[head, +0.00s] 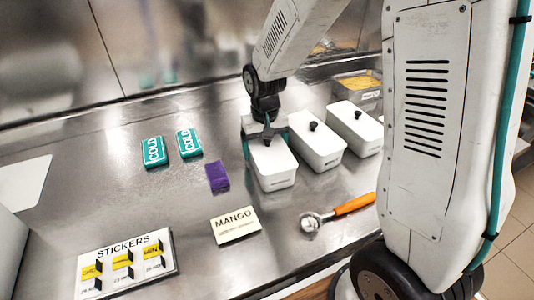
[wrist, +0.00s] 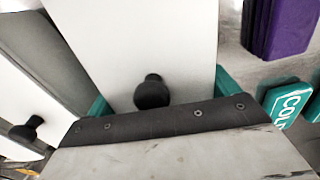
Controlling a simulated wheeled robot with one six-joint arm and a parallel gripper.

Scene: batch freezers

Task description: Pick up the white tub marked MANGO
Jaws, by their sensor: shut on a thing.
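A white tub (head: 273,172) with a white lid and a black knob stands leftmost of three alike tubs on the steel counter. I can read no mark on it; a card reading MANGO (head: 235,225) lies on the counter in front of it, to the left. My gripper (head: 262,138) is over the far end of this tub, shut on it. In the wrist view the teal fingers of my gripper (wrist: 163,96) lie along both sides of the white tub (wrist: 135,40), with the knob between them. The fingertips are partly hidden. I cannot tell whether the tub touches the counter.
Two more lidded tubs (head: 317,140) (head: 356,127) stand close to the right. A scoop with an orange handle (head: 352,204) lies in front of them. Teal COLD packs (head: 154,152), a purple block (head: 217,177) and a STICKERS board (head: 125,264) lie left. A steel wall is behind.

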